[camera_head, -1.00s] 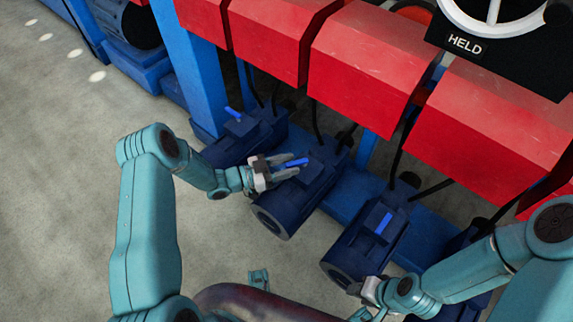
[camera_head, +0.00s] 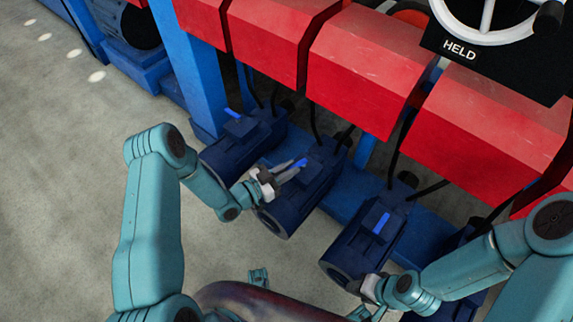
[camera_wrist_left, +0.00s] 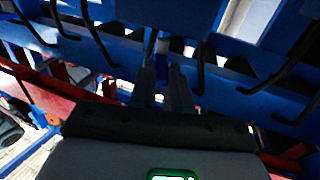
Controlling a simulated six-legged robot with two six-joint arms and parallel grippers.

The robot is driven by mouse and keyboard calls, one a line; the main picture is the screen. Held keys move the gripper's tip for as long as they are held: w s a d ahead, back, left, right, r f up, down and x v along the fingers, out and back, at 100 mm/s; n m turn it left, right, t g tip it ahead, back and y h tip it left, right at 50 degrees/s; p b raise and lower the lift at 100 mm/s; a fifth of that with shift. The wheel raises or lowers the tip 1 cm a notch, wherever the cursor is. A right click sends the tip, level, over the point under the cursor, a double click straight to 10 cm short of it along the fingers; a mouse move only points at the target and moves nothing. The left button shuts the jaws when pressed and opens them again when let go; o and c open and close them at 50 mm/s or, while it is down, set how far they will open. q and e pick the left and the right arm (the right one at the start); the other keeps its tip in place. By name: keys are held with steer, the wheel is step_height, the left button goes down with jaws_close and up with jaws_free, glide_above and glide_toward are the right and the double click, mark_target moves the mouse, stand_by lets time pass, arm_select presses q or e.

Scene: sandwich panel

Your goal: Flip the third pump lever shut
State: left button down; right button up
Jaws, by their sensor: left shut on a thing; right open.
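A row of dark blue pumps stands below the red panels. My left gripper (camera_head: 290,170) reaches in from the left over a middle pump (camera_head: 290,203). It is shut on that pump's bright blue lever (camera_head: 301,163), whose visible end shows at the fingertips. The fingers hide part of the lever. In the left wrist view, the two dark fingers (camera_wrist_left: 165,88) point forward, and a small blue piece, likely the lever (camera_wrist_left: 161,72), shows between their tips. My right gripper (camera_head: 370,296) is open and low, near the front end of the pump to the right.
The left pump (camera_head: 225,152) has a lever (camera_head: 232,112) lying across it. The right pump (camera_head: 352,247) has a lever (camera_head: 383,222) running along it. Another pump is partly hidden by my right arm. Black hoses hang behind. A wheel marked HELD (camera_head: 490,15) is at top right.

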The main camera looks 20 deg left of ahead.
arm_select(q)
steer(key=shift+s+d+n+t+y+p, duration=0.15)
steer(key=shift+d+n+t+y, duration=0.2)
steer(key=shift+n+y, duration=0.3)
steer(key=shift+s+d+n+t+y+p, duration=0.1)
steer(key=shift+d+n+t+y+p, duration=0.1)
steer(key=shift+n+t+y, duration=0.45)
steer(key=shift+s+d+n+t+y+p, duration=0.2)
steer(key=shift+n+y, duration=0.1)
steer(key=shift+y, duration=0.6)
steer(key=c, duration=1.1)
jaws_free()
steer(key=p+v, duration=0.1)
steer(key=v, duration=1.5)
steer(key=shift+s+d, duration=0.1)
steer(key=shift+s, duration=0.05)
